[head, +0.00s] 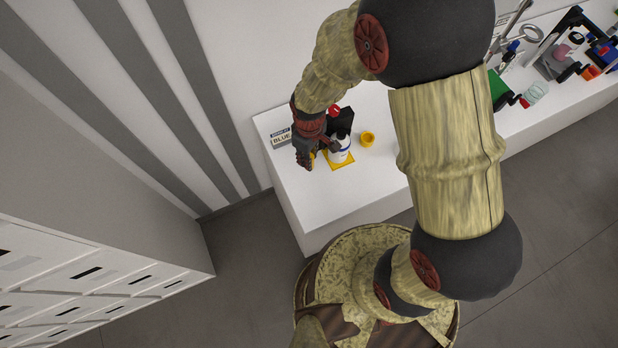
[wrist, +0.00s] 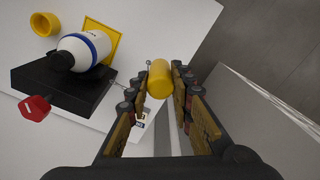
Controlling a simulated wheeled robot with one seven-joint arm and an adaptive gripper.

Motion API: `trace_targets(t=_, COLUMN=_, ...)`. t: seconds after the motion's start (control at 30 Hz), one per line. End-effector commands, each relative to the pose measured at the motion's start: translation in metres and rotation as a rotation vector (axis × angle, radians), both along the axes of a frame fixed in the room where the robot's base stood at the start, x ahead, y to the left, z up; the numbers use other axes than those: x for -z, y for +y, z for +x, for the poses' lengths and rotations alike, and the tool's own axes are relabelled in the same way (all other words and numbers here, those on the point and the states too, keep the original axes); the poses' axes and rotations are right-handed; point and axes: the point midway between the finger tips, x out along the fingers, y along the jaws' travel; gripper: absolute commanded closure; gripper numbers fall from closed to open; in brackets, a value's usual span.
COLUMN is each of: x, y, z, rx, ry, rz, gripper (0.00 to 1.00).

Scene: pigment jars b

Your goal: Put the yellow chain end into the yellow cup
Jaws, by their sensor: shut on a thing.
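The yellow chain end (wrist: 159,80) is a short yellow cylinder between the fingertips of my gripper (wrist: 161,73) in the wrist view. My gripper is shut on it. A small yellow bit of it (head: 312,161) shows at the tip of my gripper (head: 306,156) in the head view. The yellow cup (head: 368,139) stands on the white counter, right of my gripper and apart from it. It also shows at the top left of the wrist view (wrist: 44,24). The rest of the chain is not clearly visible.
A "BLUE" sign (head: 281,139) stands behind. Coloured items (head: 535,92) crowd the counter's right.

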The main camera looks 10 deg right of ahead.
Motion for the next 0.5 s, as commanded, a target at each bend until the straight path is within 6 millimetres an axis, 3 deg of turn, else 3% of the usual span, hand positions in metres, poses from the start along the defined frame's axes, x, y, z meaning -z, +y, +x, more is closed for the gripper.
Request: trace_targets(t=0.5, x=-0.030, y=0.000, z=0.000, rx=0.000, ry=-0.001, rz=0.001, gripper=1.00)
